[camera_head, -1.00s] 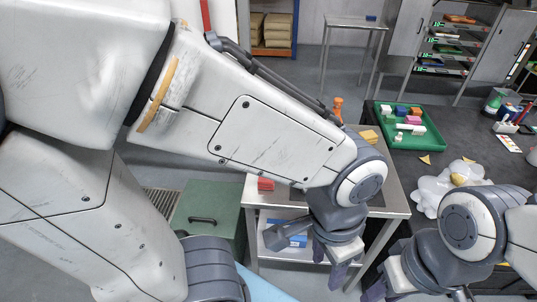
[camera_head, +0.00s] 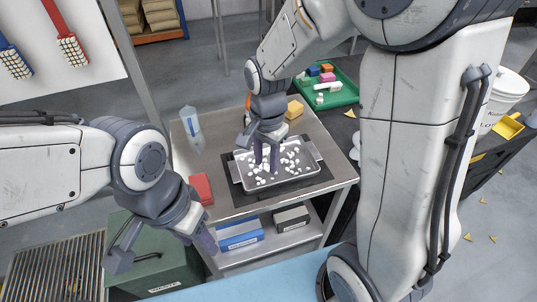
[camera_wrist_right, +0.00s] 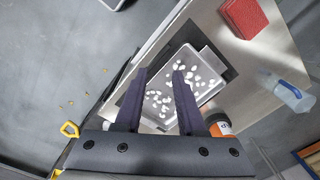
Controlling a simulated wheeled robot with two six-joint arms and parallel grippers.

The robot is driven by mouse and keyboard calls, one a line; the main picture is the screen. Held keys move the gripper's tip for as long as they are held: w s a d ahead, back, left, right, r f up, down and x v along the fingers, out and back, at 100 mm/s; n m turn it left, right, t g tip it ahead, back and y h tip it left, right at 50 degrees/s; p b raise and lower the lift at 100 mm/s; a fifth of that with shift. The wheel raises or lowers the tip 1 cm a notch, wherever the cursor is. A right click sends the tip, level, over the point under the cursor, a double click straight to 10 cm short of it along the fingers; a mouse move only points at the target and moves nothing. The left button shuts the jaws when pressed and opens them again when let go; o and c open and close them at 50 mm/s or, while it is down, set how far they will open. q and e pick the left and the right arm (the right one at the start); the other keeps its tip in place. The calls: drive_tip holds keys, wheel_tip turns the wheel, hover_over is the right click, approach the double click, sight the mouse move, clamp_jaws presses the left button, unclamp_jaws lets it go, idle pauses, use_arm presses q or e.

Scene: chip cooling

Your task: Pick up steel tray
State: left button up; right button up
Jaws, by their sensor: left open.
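The steel tray (camera_head: 290,183) lies on a dark mat on top of the steel cart, with small white pieces scattered in it. It also shows in the right wrist view (camera_wrist_right: 206,96), between and beyond the fingers. My right gripper (camera_head: 266,165) is over the tray's left part in the head view, its fingers pointing down. Its fingers (camera_wrist_right: 160,76) are apart with nothing between them. Whether they touch the tray I cannot tell. My left gripper (camera_head: 205,240) is at the cart's front left corner, apart from the tray and empty.
An orange bottle (camera_wrist_right: 219,124) shows beside the right finger. A green bin (camera_head: 333,92) is behind. A green chest (camera_head: 160,272) stands at the front left.

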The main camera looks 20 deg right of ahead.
drive_tip(key=w+d+f+m, duration=0.5)
drive_tip(key=d+m, duration=0.1)
drive_tip(key=m, duration=0.1)
approach(285, 177)
drive_tip(key=s+a, duration=0.1)
drive_tip(key=s, duration=0.2)
drive_tip(key=shift+w+a+f+p, duration=0.1)
drive_tip(key=shift+f+p, duration=0.2)
drive_tip(key=shift+f, duration=1.2)
drive_tip(key=shift+w+a+f+p, duration=0.1)
drive_tip(key=shift+f+p, duration=0.15)
drive_tip(key=shift+f, duration=1.25)
drive_tip(key=shift+c, duration=0.3)
clamp_jaws()
drive_tip(key=shift+r, duration=0.1)
